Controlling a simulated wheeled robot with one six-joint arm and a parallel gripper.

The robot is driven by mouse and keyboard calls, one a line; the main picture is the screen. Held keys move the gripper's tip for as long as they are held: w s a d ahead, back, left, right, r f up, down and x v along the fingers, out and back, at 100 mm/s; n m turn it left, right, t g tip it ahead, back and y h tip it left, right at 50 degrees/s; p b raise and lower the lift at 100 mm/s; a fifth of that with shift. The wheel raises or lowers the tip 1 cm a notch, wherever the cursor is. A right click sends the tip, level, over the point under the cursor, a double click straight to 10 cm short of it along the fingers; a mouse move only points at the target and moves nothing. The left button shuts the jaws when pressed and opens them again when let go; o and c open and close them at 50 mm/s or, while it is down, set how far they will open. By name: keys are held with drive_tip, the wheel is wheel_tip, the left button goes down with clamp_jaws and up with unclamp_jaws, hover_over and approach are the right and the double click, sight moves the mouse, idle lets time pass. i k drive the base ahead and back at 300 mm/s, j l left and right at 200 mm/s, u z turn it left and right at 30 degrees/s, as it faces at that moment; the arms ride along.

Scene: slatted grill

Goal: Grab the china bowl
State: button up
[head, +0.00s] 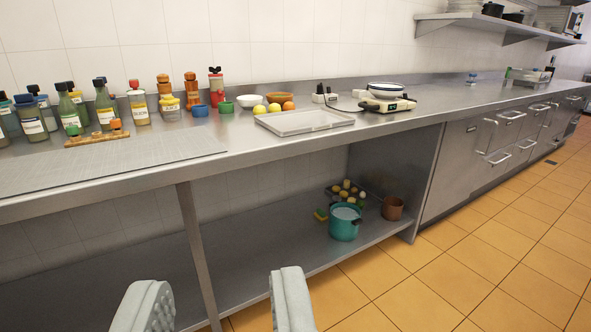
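A white bowl (249,101), which looks like china, stands on the steel counter (214,138) near the wall, left of some fruit. A wider white dish with a dark rim (386,89) sits on a pale appliance (386,105) farther right. I cannot tell for certain which of the two is the china bowl. My gripper (219,297) is at the bottom of the view, its two grey fingers wide apart with nothing between them. It is well short of the counter and both dishes.
Bottles and jars line the counter's left, with small blue (200,109) and green (226,107) bowls beside the white bowl. A metal tray (304,122) lies in front of the fruit. A teal pot (344,224) stands on the lower shelf. The tiled floor at right is clear.

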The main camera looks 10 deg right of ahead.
sight(382, 90)
drive_tip(key=i+l+z, duration=0.15)
drive_tip(key=i+z, duration=1.15)
drive_tip(key=i+l+u, duration=0.2)
drive_tip(key=i, duration=0.25)
drive_tip(key=i+l+u, duration=0.2)
drive_tip(key=i, duration=0.25)
drive_tip(key=i+l+u, duration=0.25)
drive_tip(key=u, duration=0.15)
drive_tip(key=i+l+u, duration=0.55)
drive_tip(key=l+u, duration=0.2)
drive_tip(key=i+l+u, duration=0.15)
drive_tip(key=l+u, duration=0.25)
drive_tip(key=l, duration=0.15)
